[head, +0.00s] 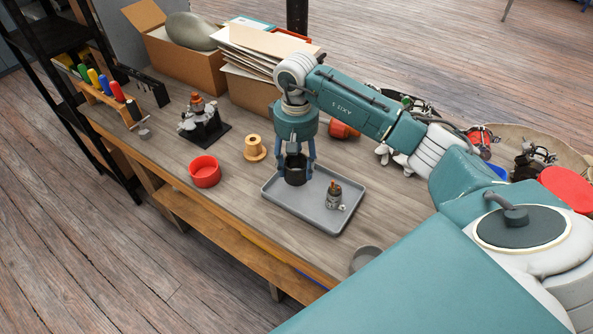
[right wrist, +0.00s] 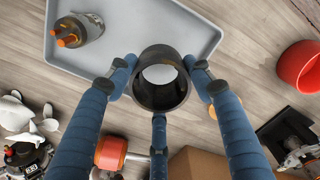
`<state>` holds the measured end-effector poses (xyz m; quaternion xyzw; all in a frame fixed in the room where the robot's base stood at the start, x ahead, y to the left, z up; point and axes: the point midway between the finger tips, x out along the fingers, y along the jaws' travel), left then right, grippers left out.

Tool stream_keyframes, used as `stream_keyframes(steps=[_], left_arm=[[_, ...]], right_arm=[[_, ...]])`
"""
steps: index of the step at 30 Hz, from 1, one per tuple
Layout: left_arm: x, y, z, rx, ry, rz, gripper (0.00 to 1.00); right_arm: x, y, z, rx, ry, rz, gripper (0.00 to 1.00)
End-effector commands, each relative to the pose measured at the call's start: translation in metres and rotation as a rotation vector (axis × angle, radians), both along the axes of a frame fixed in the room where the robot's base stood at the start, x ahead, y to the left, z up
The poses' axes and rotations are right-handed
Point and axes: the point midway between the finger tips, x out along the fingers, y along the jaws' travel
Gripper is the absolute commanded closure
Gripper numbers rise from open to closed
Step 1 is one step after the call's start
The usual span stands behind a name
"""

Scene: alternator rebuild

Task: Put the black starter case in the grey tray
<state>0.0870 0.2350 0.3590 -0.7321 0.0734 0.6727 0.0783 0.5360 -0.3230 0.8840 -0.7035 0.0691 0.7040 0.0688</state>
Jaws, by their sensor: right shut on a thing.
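The black starter case (head: 295,170) is a short dark open cylinder. My right gripper (head: 296,172) is shut on it, with its blue fingers around the sides, over the left-back part of the grey tray (head: 283,208). In the right wrist view the case (right wrist: 161,98) sits between the fingers of the gripper (right wrist: 162,85) and overlaps the edge of the tray (right wrist: 205,16). I cannot tell whether the case touches the tray floor. My left gripper is not in view.
A small metal part with a copper top (head: 334,196) stands in the tray's right half. A red bowl (head: 205,171) and a wooden spool (head: 255,148) stand left of the tray. A grey ring (head: 365,257) lies near the table's front edge. Cardboard boxes (head: 185,62) stand behind.

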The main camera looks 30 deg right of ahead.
Motion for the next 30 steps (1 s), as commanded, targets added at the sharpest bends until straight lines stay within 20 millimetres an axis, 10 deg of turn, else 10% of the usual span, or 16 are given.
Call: stream_keyframes(steps=[19, 20, 21, 30], left_arm=[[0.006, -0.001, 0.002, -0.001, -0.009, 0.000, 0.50], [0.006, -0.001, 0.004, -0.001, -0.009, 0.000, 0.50], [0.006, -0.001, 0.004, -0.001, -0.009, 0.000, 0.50], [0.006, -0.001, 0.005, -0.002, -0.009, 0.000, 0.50]], right_arm=[[0.000, 0.000, -0.038, 0.000, -0.002, 0.000, 1.00], [-0.001, 0.000, -0.038, -0.001, 0.002, 0.000, 0.43], [-0.001, 0.000, -0.038, -0.001, 0.002, 0.000, 0.35], [-0.001, 0.000, -0.037, 0.000, 0.002, 0.001, 0.30]])
